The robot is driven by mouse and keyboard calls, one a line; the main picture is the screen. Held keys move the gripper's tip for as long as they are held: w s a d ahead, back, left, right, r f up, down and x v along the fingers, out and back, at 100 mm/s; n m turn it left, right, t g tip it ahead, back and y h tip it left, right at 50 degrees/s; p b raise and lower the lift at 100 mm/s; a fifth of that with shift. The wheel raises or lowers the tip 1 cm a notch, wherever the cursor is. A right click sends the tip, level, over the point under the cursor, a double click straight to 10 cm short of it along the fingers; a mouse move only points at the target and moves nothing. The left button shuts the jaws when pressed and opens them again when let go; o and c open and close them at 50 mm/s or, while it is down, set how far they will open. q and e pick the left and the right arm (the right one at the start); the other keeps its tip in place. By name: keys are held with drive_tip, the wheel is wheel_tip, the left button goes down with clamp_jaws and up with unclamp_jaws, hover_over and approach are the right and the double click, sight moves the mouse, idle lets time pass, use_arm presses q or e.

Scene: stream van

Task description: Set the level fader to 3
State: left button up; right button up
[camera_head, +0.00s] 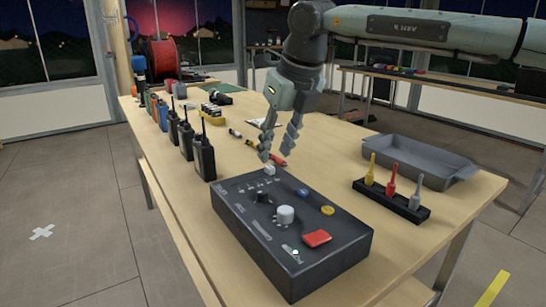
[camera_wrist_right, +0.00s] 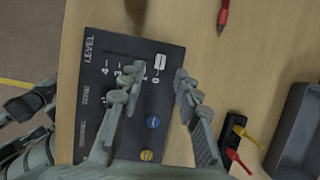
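The dark control box (camera_head: 245,222) lies on the wooden table. Its level fader has a white cap (camera_head: 269,170) at the box's far end. In the right wrist view the cap (camera_wrist_right: 160,61) sits beside the 0 mark, at the end of the LEVEL scale; the 3 and 4 marks are to its left. My right gripper (camera_head: 276,153) is above the far end of the box, pointing down. Its fingers (camera_wrist_right: 160,72) are open, one on each side of the cap, with a gap to it. Part of the scale is hidden by a finger. My left gripper does not show in the head view.
The box also carries a white knob (camera_head: 286,214), a red button (camera_head: 317,238), a blue button (camera_head: 302,192) and a yellow button (camera_head: 328,210). Several radios (camera_head: 203,155) stand to the left. A rack (camera_head: 391,199) and a grey tray (camera_head: 420,163) are to the right.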

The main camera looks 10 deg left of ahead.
sight(270, 167)
drive_tip(key=shift+x, duration=2.05)
clamp_jaws()
